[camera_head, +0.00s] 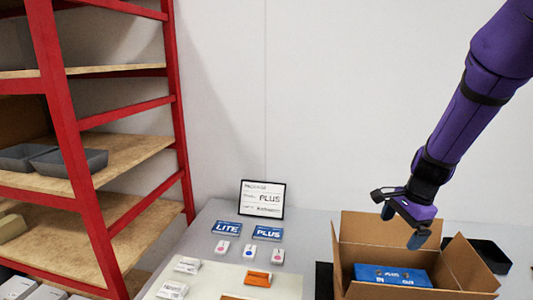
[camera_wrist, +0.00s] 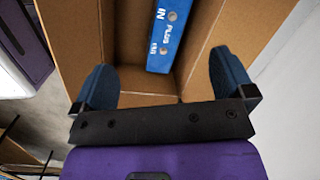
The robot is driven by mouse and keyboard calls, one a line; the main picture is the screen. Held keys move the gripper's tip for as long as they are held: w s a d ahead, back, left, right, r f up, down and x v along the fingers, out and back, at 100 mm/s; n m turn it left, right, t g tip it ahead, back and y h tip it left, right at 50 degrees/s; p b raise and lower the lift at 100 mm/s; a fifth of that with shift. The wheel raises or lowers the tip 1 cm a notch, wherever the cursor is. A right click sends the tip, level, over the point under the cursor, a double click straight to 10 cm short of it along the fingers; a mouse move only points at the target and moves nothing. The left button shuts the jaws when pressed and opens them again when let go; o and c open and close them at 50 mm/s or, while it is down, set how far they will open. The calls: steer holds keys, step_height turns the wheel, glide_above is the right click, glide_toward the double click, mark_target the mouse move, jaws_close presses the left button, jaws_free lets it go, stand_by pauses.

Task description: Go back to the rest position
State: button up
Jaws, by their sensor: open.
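My gripper (camera_head: 402,225) is open and empty, above the open cardboard box (camera_head: 385,229) on the right of the table. In the wrist view my gripper (camera_wrist: 160,85) shows its two blue fingers spread wide over the box (camera_wrist: 120,52). A blue box marked PLUS (camera_head: 392,276) lies inside the cardboard box. It also shows in the wrist view (camera_wrist: 167,38), beyond the fingertips and apart from them.
A black tray (camera_head: 490,258) stands right of the cardboard box. A framed sign (camera_head: 262,198), blue LITE (camera_head: 227,228) and PLUS (camera_head: 267,233) cards and several small devices lie on the table (camera_head: 208,212). A red shelf rack (camera_head: 70,130) stands at left.

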steer(key=s+a+r+n+t+h, duration=0.1)
steer(key=s+r+n+t, duration=0.1)
steer(key=s+r+n, duration=0.5)
steer(key=s+a+r+n+t, duration=0.2)
steer(key=s+r+n, duration=0.6)
steer(key=s+r, duration=0.5)
steer(key=s, duration=0.4)
steer(key=shift+a+r+n+h, duration=0.25)
steer(key=shift+a+n+h, duration=0.05)
steer(key=shift+h, duration=0.1)
